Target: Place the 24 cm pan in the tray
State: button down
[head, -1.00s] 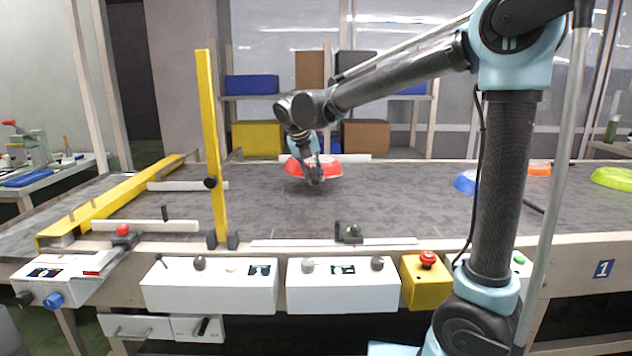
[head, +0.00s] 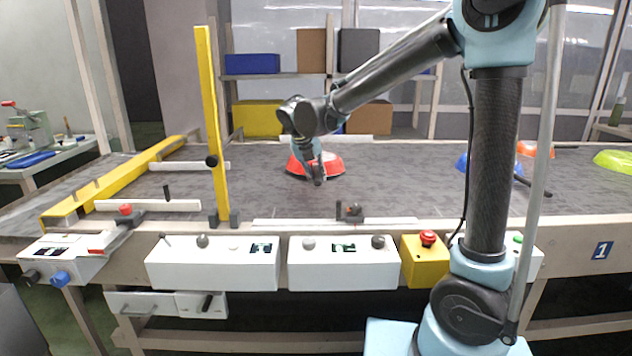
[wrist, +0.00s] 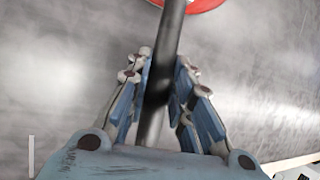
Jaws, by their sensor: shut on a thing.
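A red pan (head: 331,164) is over the dark belt (head: 400,195) left of centre in the head view. In the wrist view, part of its red rim (wrist: 205,4) shows at the top edge, and its dark handle (wrist: 172,25) runs down between my fingers. My gripper (head: 317,178) is shut on this handle; it also shows in the wrist view (wrist: 164,64). I cannot tell whether the pan touches the belt. No size mark is readable, and I cannot make out a tray.
A blue pan (head: 462,162), an orange pan (head: 535,149) and a green pan (head: 613,160) are at the right. A yellow post (head: 211,120) and a slanted yellow rail (head: 120,182) stand at the left. The belt's middle is clear.

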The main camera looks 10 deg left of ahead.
jog(key=shift+f, duration=1.2)
jog(key=c, duration=1.4)
grip_release()
jog(key=shift+f, duration=0.15)
